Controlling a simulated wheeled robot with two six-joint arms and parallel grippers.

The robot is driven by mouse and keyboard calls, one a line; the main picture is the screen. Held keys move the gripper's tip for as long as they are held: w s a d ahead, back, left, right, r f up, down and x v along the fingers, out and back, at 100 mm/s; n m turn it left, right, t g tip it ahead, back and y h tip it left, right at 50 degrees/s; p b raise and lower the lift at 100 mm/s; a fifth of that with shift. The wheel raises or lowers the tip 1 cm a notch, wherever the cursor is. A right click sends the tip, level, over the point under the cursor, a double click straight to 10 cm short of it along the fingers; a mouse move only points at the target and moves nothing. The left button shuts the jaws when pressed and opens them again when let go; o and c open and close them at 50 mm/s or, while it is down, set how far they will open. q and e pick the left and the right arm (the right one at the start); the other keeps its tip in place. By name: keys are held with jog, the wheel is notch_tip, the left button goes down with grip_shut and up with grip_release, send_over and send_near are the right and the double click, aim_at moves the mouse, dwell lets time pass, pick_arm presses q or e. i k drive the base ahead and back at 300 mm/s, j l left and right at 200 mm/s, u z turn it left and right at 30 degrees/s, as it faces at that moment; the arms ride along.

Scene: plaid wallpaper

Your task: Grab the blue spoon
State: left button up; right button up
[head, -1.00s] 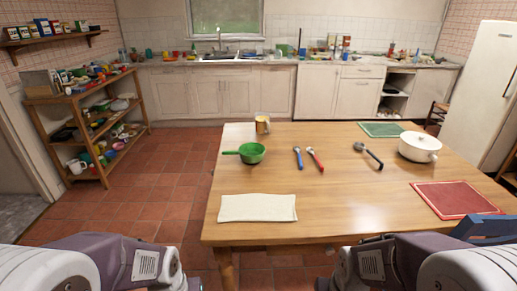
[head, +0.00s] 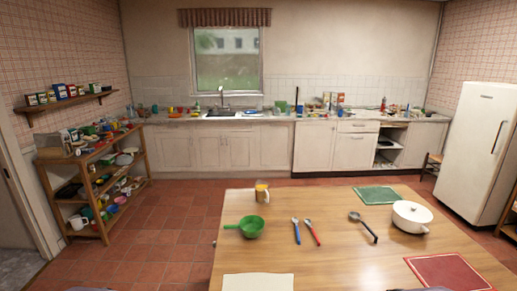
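The blue spoon (head: 296,231) lies on the wooden table (head: 330,262), near the middle of its visible top. A red spoon (head: 312,232) lies just to its right, close but apart. Neither of my grippers shows in the head view, so I cannot see whether they are open or shut. Nothing covers the blue spoon.
A green pan (head: 250,227) and a mug (head: 262,193) stand left of the spoons. A dark ladle (head: 364,226) and a white pot (head: 411,217) are to the right. Cloths lie at the front (head: 258,286), back right (head: 376,195) and front right (head: 447,272). Bare tabletop surrounds the spoons.

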aim_at(295, 220)
jog(key=i+j+z, duration=0.1)
jog(key=j, duration=0.25)
jog(key=i+j+z, duration=0.1)
jog(key=i+j, duration=0.15)
jog(key=j, duration=0.15)
jog(key=i+j+z, duration=0.1)
jog(key=j, duration=0.3)
jog(key=i+j+z, duration=0.1)
jog(key=j, duration=0.3)
jog(key=i+j+z, duration=0.15)
jog(key=i+j, duration=0.2)
jog(key=i+j+z, duration=0.15)
jog(key=i+j, duration=0.15)
jog(key=j, duration=0.15)
jog(key=i+j+z, duration=0.15)
jog(key=j, duration=0.25)
jog(key=i+j+z, duration=0.35)
jog(key=i+j, duration=0.3)
jog(key=i, duration=0.2)
